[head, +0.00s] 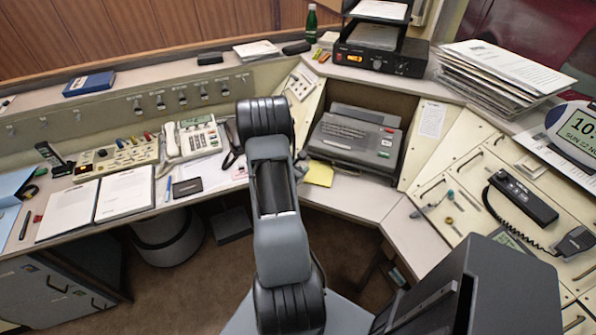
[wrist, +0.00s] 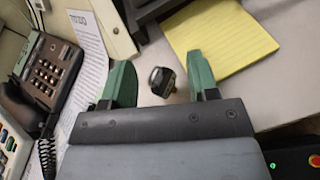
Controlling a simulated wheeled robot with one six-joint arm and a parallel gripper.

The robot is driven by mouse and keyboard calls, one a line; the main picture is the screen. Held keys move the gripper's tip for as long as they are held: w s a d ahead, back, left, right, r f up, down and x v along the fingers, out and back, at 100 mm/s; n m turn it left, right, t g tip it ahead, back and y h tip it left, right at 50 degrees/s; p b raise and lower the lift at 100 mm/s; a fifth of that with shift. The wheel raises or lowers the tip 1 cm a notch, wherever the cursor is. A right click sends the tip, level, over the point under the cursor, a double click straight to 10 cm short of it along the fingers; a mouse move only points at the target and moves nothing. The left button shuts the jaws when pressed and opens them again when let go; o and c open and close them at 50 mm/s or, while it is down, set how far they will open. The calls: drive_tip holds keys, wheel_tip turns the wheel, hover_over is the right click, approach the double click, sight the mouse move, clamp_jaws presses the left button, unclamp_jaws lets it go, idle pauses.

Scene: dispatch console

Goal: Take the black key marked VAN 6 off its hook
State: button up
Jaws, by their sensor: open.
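My gripper (wrist: 158,59) is open in the wrist view, with its two green fingers apart and nothing held. A small black object (wrist: 162,82) with a loop-like top shows between the fingers, above or on the pale desk. I cannot tell whether it is the VAN 6 key or whether it hangs on a hook; no marking is readable. In the head view, my arm hides the gripper and this object. Small metal fittings (head: 160,101) line the back panel, and several small key-like items (head: 450,196) are on the right panel; none shows a legible VAN 6 marking.
A yellow pad (wrist: 222,42) lies right of the fingers, and a dark phone (wrist: 48,70) and printed sheet (wrist: 85,75) are on the left. The grey keyboard machine (head: 356,139) stands right of my arm. A corded radio handset (head: 522,198) is on the right panel.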

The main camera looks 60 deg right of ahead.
drive_tip(key=shift+c, duration=0.2)
clamp_jaws()
drive_tip(key=shift+r, duration=0.1)
